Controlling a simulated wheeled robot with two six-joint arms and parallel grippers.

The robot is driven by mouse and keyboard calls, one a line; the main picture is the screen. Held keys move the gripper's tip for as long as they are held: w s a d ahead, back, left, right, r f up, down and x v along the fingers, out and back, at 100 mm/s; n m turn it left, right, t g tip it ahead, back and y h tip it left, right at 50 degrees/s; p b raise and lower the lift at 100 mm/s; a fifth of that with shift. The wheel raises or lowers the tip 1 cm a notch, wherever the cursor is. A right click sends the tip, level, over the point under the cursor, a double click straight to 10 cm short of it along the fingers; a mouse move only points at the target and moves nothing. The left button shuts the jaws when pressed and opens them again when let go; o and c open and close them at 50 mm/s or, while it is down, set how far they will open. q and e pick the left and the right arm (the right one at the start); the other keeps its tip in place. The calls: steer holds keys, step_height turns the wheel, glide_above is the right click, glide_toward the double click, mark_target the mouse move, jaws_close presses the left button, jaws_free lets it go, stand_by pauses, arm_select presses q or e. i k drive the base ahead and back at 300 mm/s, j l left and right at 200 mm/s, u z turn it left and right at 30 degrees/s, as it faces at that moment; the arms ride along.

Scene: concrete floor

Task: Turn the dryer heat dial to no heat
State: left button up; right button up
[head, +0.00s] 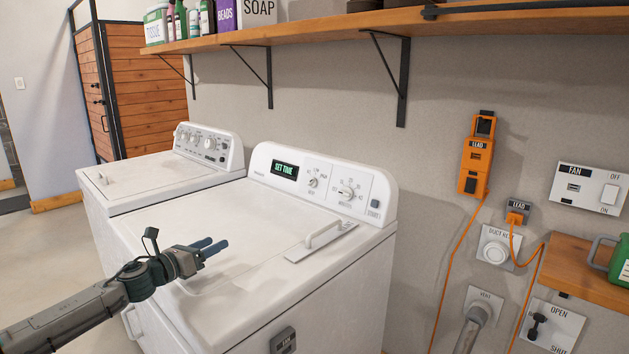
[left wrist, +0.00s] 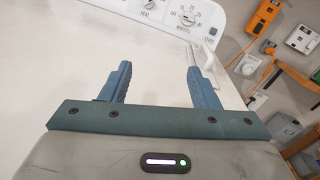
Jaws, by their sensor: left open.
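The white dryer (head: 215,240) stands in the middle of the head view, with a lit display (head: 285,170) that reads SET TIME. The small heat dial (head: 312,183) is right of the display, and the larger minutes dial (head: 346,191) is right of it. The heat dial's setting is too small to read. In the left wrist view the heat dial (left wrist: 148,4) is cut by the top edge, and the minutes dial (left wrist: 189,18) shows beside it. My left gripper (head: 216,247) is open and empty above the dryer top, in front of the panel and apart from both dials.
A raised handle (head: 322,234) sits on the dryer top, between the panel and the front edge. A start button (head: 375,204) is at the panel's right end. A washer (head: 150,181) stands left. A wooden shelf (head: 335,31) hangs above; an orange lead (head: 457,262) runs down the wall.

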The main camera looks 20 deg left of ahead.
mark_target(313, 182)
steer(key=i+j, duration=0.1)
steer(key=i, duration=1.4)
steer(key=l+z, duration=0.05)
